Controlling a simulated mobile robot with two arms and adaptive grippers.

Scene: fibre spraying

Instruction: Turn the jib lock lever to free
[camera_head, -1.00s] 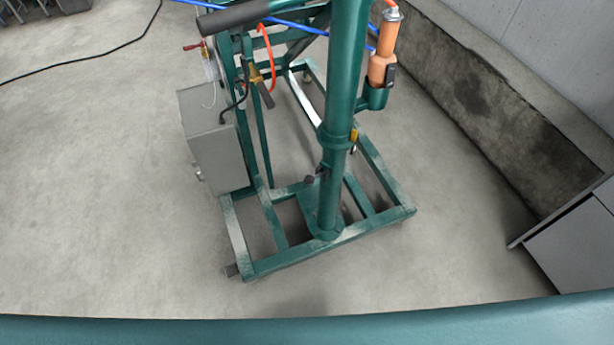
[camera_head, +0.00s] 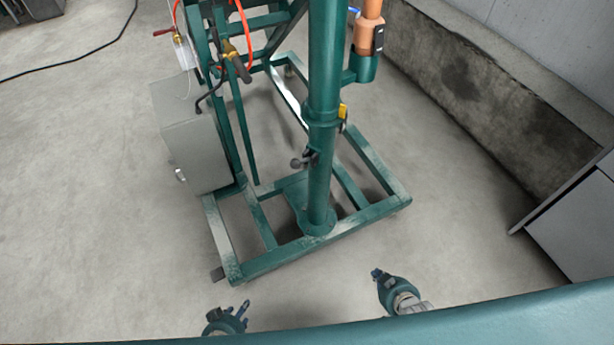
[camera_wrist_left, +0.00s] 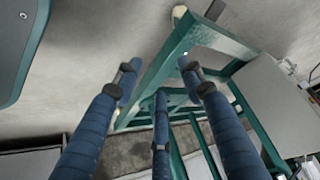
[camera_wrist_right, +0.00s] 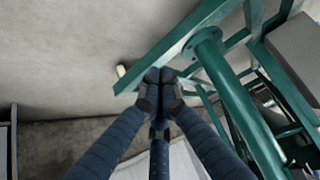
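The green post (camera_head: 322,100) of the wheeled frame stands upright in the head view. A small yellow lever (camera_head: 343,113) sits on the right of its collar, and a dark-knobbed handle (camera_head: 300,162) sticks out lower on its left. I cannot tell for sure which one is the jib lock lever. My right gripper (camera_head: 378,274) is low in front of the frame, apart from it; in the right wrist view its fingers (camera_wrist_right: 160,84) are together with nothing seen between them. My left gripper (camera_head: 238,308) is low at the left, its fingers (camera_wrist_left: 158,72) spread and empty.
The frame's green base (camera_head: 290,258) lies between my grippers and the post. A grey box (camera_head: 190,145) hangs at its left, with a brass valve (camera_head: 232,55) above. A low concrete wall (camera_head: 470,95) and a grey cabinet (camera_head: 580,225) are at the right. Floor in front is clear.

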